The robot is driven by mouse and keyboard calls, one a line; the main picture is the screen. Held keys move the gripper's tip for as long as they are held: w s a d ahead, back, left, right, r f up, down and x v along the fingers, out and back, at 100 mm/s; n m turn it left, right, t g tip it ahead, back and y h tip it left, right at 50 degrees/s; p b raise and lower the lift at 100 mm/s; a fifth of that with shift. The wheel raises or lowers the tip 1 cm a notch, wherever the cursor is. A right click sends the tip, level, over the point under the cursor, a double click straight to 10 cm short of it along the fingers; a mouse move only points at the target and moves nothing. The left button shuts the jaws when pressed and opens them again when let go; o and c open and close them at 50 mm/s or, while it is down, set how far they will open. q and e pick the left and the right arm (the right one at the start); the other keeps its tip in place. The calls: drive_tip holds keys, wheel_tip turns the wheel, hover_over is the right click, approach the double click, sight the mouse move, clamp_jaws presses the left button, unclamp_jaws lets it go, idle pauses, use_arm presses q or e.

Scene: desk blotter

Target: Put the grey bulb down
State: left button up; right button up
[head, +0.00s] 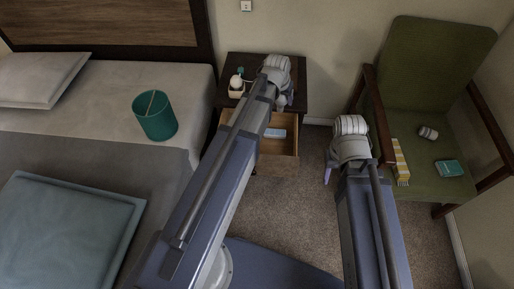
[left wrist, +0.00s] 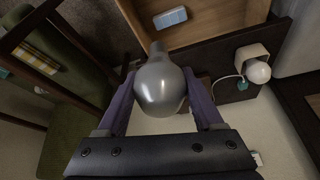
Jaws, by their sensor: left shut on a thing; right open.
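The grey bulb (left wrist: 160,88) is a glossy, rounded bulb with a narrower neck pointing to the top of the left wrist view. My left gripper (head: 284,101) is shut on it, with one purple finger on each side.
A white lamp-like object (head: 237,86) with a round bulb stands at the nightstand's left. A light blue box (head: 275,133) lies in the drawer. A teal bin (head: 155,117) stands on the bed. The green chair (head: 430,110) holds a yellow striped box (head: 400,160), a small can (head: 428,133) and a teal box (head: 449,168).

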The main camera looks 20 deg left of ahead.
use_arm(q)
drive_tip(key=shift+f+b, duration=0.3)
drive_tip(key=shift+f, duration=0.05)
wheel_tip(320, 180, down, 18)
drive_tip(key=b, duration=1.8)
drive_tip(key=shift+w+a+n, duration=0.15)
drive_tip(key=shift+w+n, duration=0.15)
drive_tip(key=shift+w, duration=0.05)
wheel_tip(320, 180, down, 10)
drive_tip(key=b, duration=1)
drive_tip(key=shift+f, duration=0.15)
drive_tip(key=shift+f, duration=0.15)
drive_tip(key=o, duration=1.2)
drive_tip(key=shift+r, duration=0.2)
